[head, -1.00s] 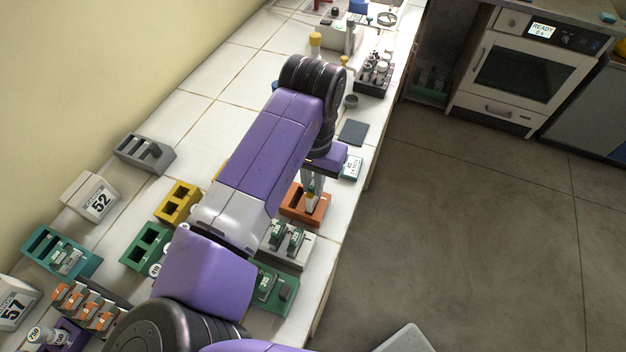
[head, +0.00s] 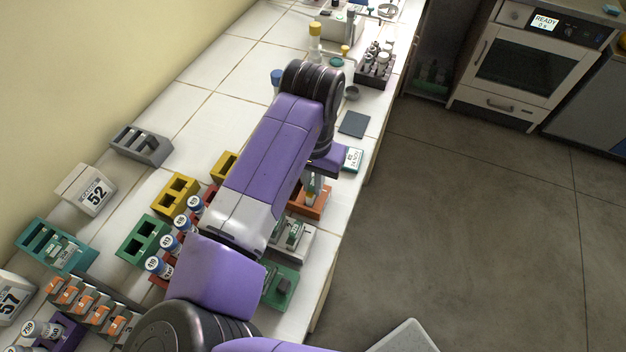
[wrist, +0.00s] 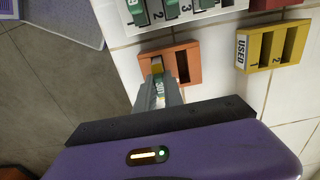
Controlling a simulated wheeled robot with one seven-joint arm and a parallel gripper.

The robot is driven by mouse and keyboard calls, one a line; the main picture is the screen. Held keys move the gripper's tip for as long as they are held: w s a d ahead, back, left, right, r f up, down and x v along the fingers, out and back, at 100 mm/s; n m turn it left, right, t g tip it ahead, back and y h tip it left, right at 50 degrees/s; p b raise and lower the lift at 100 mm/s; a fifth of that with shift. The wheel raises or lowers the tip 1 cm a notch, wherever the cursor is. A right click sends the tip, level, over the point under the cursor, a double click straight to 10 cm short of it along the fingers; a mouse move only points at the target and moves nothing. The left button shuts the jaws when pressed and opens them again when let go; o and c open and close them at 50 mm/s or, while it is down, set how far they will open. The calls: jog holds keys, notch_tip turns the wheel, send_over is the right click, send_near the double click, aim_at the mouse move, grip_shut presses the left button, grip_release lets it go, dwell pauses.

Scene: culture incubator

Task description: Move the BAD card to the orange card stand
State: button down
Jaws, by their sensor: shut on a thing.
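The orange card stand (head: 322,207) is on the white-tiled bench near its right edge, partly behind my arm. In the wrist view the orange stand (wrist: 194,52) shows two slots, and the right one looks empty. In the head view my gripper (head: 313,187) is over the stand, pointing down.
A white stand (wrist: 190,18) with several green cards is beside the orange stand. A yellow stand marked USED (wrist: 266,46) is to the right in the wrist view.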

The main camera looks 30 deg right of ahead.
jog(key=c, duration=1.4)
grip_release()
jog(key=shift+r, duration=0.1)
notch_tip(320, 180, up, 8)
jog(key=shift+f, duration=0.2)
